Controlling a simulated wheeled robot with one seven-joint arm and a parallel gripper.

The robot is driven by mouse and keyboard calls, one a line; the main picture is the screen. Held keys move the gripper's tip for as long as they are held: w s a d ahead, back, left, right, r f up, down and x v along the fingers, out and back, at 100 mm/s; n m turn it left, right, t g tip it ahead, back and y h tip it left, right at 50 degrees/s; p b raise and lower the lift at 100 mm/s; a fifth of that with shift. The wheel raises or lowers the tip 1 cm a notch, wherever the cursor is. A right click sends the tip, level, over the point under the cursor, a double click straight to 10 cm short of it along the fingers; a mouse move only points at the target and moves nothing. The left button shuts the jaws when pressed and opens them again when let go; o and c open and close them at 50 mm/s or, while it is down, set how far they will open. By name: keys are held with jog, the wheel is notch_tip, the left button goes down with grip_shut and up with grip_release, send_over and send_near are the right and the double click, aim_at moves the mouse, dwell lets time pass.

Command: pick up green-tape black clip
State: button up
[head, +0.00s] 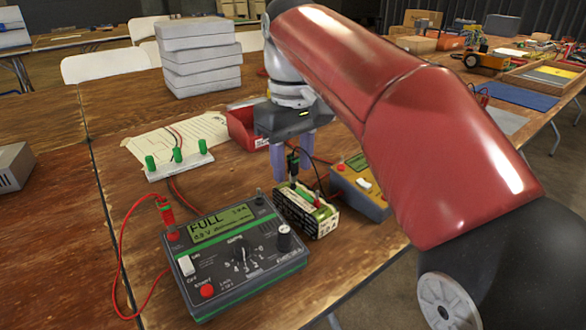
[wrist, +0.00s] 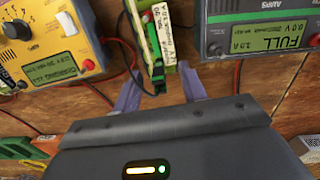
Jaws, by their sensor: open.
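In the wrist view the clip (wrist: 157,75) shows a black end and a green strip beside the pack's label. My gripper (head: 292,168) is open and points down over the pack, its two pale purple fingers on either side of the clip. In the wrist view the fingers (wrist: 160,92) are apart, with the clip's black end between them. I cannot tell whether either finger touches it.
A grey charger (head: 235,255) reading FULL stands left of the pack, a yellow charger (head: 362,187) right of it. A white strip with green clips (head: 180,160) lies behind left. A red bin (head: 243,125) stands behind my gripper. Red and black wires run close by.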

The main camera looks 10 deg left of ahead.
aim_at(293, 155)
jog(key=shift+c, duration=0.3)
jog(key=c, duration=0.8)
jog(key=shift+r, duration=0.1)
notch_tip(293, 155, up, 10)
jog(key=p, duration=0.4)
